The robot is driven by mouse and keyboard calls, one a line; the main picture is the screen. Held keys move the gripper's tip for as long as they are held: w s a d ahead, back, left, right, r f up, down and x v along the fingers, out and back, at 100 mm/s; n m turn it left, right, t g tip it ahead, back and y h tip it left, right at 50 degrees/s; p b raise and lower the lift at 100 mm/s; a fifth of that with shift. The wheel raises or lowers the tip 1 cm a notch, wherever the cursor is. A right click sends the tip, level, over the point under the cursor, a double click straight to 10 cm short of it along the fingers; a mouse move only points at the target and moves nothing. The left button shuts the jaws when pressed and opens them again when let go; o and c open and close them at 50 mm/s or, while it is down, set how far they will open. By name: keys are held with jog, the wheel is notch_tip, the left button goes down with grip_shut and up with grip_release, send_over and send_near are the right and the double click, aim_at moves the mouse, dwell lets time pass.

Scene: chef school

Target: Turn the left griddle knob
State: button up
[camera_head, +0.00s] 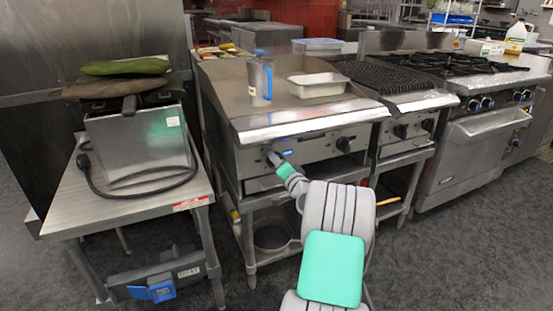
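The steel griddle (300,130) stands in the middle of the head view, with its control panel facing me. The left griddle knob is at the left part of that panel, and my gripper (275,158) is right in front of it, covering most or all of it. My gripper looks very close to the panel; I cannot tell whether it touches the knob or whether its fingers are open or shut. The right griddle knob (344,145) is dark and in plain view to the right of my gripper.
A clear blue-handled pitcher (260,80) and a metal pan (316,85) sit on the griddle top. A steel table (110,210) with a boxy appliance (139,150) and cord is on the left. A charbroiler (410,102) and range (480,130) stand on the right.

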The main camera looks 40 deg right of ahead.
jog(key=shift+m+p, duration=0.4)
jog(key=shift+m, duration=0.5)
jog(key=o, duration=1.1)
jog(key=shift+s, duration=0.1)
jog(key=p+v, duration=0.1)
jog(key=v, duration=0.6)
jog(key=shift+s+a, duration=0.2)
jog(key=shift+s, duration=0.1)
